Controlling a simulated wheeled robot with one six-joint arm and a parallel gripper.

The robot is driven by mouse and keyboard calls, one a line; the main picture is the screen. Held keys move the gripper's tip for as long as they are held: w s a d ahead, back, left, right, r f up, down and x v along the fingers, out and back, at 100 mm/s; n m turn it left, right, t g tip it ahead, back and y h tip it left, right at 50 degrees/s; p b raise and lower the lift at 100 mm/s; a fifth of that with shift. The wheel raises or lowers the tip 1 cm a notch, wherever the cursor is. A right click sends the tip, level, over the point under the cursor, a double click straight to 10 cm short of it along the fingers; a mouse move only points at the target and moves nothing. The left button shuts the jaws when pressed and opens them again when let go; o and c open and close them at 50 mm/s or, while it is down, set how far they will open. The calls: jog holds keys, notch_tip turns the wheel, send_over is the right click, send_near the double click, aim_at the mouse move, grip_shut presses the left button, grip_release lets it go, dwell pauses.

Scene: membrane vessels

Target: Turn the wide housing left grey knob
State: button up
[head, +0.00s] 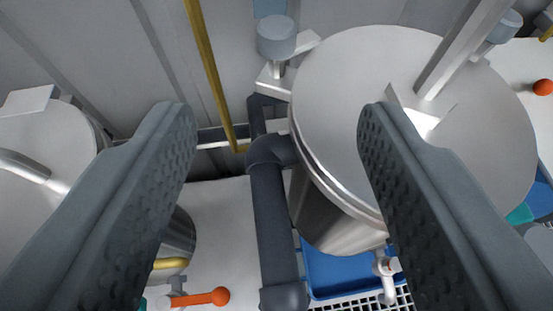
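The wide housing (385,95) is a large silver cylinder with a round flat lid, at the right of the head view. Its left grey knob (277,37) is a blue-grey cylinder on a short stem at a bracket by the lid's upper left edge. My gripper (277,115) is open, with one dark textured finger on each side of the picture. The knob shows beyond the fingertips, above the gap between them, and neither finger appears to touch it. The right finger covers part of the lid.
A second grey knob (502,26) stands at the lid's upper right. A dark pipe (270,215) runs down between the wide housing and a smaller silver vessel (40,150) at left. A yellow rod (207,65) slants above. An orange-handled valve (205,297) and blue tray (340,272) lie lower.

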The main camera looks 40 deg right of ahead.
jog(key=w+a+f+n+t+y, duration=0.1)
jog(key=w+a+n+t+y, duration=0.15)
jog(key=w+a, duration=0.4)
jog(key=m+g+h, duration=0.5)
jog(key=m+h, duration=0.2)
jog(key=h, duration=0.3)
send_near(286, 22)
jog(key=x, duration=0.7)
jog(key=f+x, duration=0.1)
jog(key=x, duration=0.3)
jog(key=shift+w+d+f, duration=0.1)
jog(key=shift+w, duration=0.35)
jog(key=shift+t+y, duration=0.25)
jog(key=c, duration=1)
